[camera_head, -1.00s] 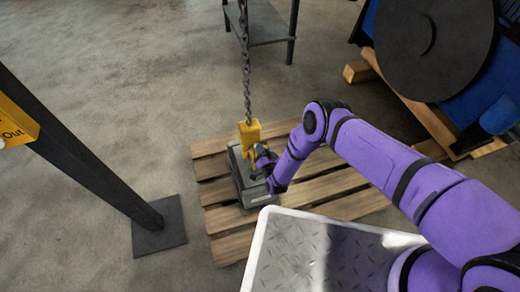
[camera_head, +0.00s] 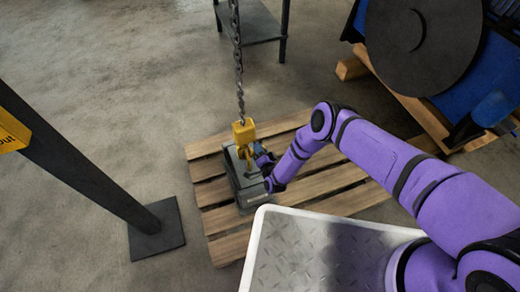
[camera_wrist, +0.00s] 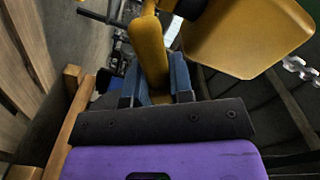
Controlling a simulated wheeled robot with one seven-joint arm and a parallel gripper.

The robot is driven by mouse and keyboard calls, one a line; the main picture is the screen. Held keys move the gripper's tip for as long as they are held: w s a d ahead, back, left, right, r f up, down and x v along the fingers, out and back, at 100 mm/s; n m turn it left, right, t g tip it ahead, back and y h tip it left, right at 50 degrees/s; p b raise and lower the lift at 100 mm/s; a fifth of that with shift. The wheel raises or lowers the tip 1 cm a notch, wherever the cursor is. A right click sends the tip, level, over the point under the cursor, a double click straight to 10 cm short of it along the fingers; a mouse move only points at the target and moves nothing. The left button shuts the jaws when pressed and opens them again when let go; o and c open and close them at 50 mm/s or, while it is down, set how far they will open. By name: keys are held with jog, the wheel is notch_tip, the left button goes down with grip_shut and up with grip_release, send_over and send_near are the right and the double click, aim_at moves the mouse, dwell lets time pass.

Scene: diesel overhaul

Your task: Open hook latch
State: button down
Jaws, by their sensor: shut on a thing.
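The yellow hook (camera_head: 243,156) hangs under its yellow block (camera_head: 244,131) on a chain, in front of a dark grey box-shaped part on the pallet. My gripper (camera_head: 263,160) is at the right side of the hook, small and partly hidden by my wrist in the head view. In the wrist view, my two blue-grey fingers (camera_wrist: 156,80) are shut on a yellow piece of the hook (camera_wrist: 150,52) that runs between them. The yellow block (camera_wrist: 250,35) fills the upper right there. I cannot make out the latch separately from the hook.
The dark grey part (camera_head: 249,187) stands on a wooden pallet (camera_head: 330,180). The chain (camera_head: 237,55) rises above the block. A black post with a square foot (camera_head: 157,230) stands left. A metal-topped tray (camera_head: 310,250) is in front. A blue machine (camera_head: 460,75) is at the right.

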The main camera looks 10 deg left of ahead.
jog(key=shift+s+f, duration=0.1)
jog(key=c, duration=1)
grip_release()
jog(key=v, duration=1)
jog(key=shift+s+d, duration=0.2)
jog(key=shift+s, duration=0.1)
jog(key=shift+d, duration=0.1)
